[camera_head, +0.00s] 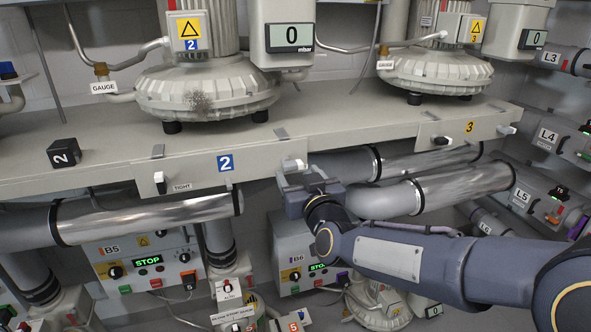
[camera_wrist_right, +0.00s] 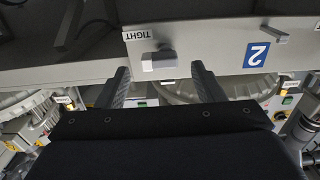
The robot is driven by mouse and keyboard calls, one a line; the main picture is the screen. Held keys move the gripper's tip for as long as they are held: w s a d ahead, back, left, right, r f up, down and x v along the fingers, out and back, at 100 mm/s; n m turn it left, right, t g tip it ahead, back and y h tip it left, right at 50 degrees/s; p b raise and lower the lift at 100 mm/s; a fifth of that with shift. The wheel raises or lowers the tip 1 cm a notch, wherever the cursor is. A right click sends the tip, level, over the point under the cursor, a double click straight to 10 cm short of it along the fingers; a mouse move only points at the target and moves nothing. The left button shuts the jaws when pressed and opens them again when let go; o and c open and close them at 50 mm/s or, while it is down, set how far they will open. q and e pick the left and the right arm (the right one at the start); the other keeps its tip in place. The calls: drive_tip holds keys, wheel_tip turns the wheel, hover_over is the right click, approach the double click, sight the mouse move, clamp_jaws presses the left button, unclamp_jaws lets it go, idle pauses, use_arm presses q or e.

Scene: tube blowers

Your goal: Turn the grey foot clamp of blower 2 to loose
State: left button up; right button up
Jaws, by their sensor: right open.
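Blower 2 (camera_head: 205,90) stands on a grey shelf. On the shelf's front panel, right of the blue 2 sign (camera_head: 224,162), is the light grey foot clamp (camera_head: 293,165). In the right wrist view, turned upside down, the grey clamp (camera_wrist_right: 160,61) lies sideways beside a TIGHT label (camera_wrist_right: 141,34). My right gripper (camera_head: 297,180) is open just in front of and below the clamp, partly hiding it in the head view. In the wrist view its two fingers (camera_wrist_right: 158,82) point towards the panel with the clamp between them; contact cannot be told. My left gripper is not in view.
A black clamp (camera_head: 160,182) with its own TIGHT label sits left of the 2 sign. A silver pipe (camera_head: 150,218) and another pipe (camera_head: 430,190) run below the shelf, close to my right arm.

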sight(294, 168)
drive_tip(key=shift+x, duration=1.8)
drive_tip(key=c, duration=1)
